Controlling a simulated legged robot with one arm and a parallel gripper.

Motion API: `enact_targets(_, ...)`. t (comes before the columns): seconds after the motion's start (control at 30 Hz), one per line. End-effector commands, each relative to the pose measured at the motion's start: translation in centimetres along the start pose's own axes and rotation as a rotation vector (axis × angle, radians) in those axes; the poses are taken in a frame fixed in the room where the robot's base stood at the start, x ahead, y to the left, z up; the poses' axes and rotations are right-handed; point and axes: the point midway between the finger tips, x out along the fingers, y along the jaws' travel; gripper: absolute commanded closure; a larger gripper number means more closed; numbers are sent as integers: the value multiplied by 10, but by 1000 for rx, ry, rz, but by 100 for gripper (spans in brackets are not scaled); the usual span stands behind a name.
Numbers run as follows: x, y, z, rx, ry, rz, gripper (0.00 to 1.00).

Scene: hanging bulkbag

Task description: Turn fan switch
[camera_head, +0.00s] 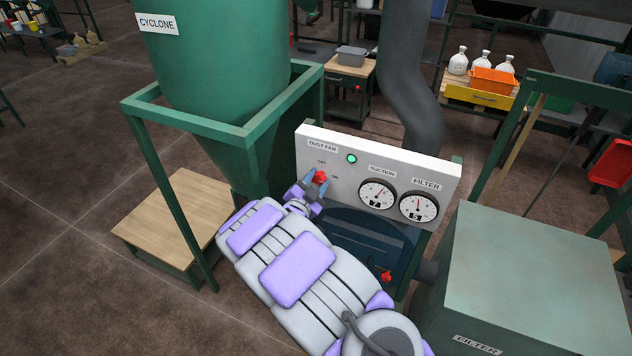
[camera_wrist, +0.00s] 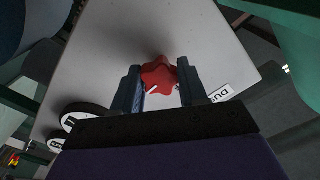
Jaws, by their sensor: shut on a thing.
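The fan switch is a red star-shaped knob (camera_head: 320,177) on the left part of a white panel (camera_head: 345,190) labelled DUST FAN. OFF and ON markings sit beside it, and a round green light (camera_head: 351,158) glows to its upper right. My gripper (camera_head: 309,188) reaches the panel from the lower left. In the wrist view the red knob (camera_wrist: 159,73) sits between the two dark fingers of my gripper (camera_wrist: 160,90), which are shut on it. A white pointer line on the knob is partly visible. My arm hides some of the panel's lower left edge.
The suction gauge (camera_head: 377,194) and filter gauge (camera_head: 418,207) are to the right of the knob. A green cyclone (camera_head: 215,75) stands on a frame at left. A green filter box (camera_head: 520,275) is at lower right. A red valve handle (camera_head: 386,277) is below the panel.

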Motion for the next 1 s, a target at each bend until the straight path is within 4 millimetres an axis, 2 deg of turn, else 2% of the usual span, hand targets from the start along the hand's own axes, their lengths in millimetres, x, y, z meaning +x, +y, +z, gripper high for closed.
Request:
enact_targets(0.03, 0, 2, 2, -2, -2, 3, 72)
enact_targets(0.2, -1, 2, 3, -3, -4, 4, 88)
enact_targets(0.57, -1, 1, 4, -69, -9, 5, 88)
enact_targets(1.0, -2, 1, 4, -421, -13, 3, 88)
